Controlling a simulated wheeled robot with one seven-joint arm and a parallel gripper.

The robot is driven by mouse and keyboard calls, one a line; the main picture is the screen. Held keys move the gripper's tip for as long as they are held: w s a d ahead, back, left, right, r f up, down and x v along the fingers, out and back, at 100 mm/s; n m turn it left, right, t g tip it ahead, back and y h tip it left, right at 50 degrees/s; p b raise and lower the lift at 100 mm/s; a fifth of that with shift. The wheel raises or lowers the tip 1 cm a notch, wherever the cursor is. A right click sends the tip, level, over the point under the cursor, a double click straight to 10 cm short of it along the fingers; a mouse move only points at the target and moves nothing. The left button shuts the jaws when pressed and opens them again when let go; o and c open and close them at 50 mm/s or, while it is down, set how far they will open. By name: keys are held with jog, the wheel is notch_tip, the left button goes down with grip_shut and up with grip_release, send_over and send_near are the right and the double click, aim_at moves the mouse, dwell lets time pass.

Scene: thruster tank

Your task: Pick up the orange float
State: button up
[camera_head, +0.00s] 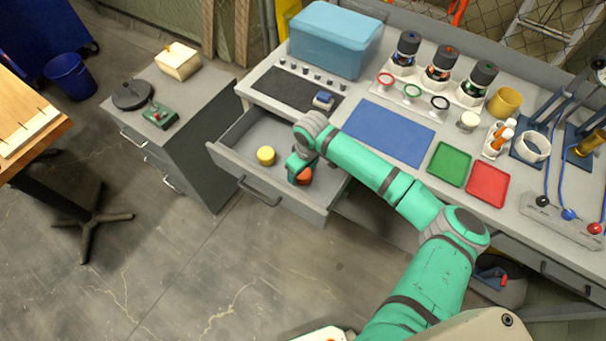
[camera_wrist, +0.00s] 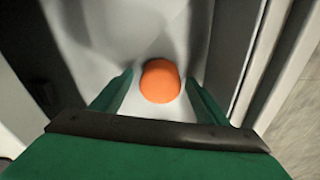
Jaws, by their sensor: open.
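The orange float (camera_wrist: 160,82) lies on the pale floor of the open drawer (camera_head: 228,163). In the wrist view it sits between the tips of my gripper's two fingers (camera_wrist: 158,92), with a gap on either side. In the head view the float (camera_head: 304,176) shows only in part, beside and below my gripper (camera_head: 298,170), which hides the rest. My gripper is inside the drawer, open and pointing down. I cannot tell how far the fingertips are above the drawer floor.
A yellow round float (camera_head: 266,155) lies in the drawer, left of my gripper. The drawer's front wall and handle (camera_head: 258,192) stand close by. The workbench top above holds a blue mat (camera_head: 388,131), a blue box (camera_head: 334,40) and several jars. A grey cabinet (camera_head: 190,130) stands to the left.

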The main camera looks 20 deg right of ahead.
jog(key=c, duration=1.1)
jog(key=shift+r, duration=0.1)
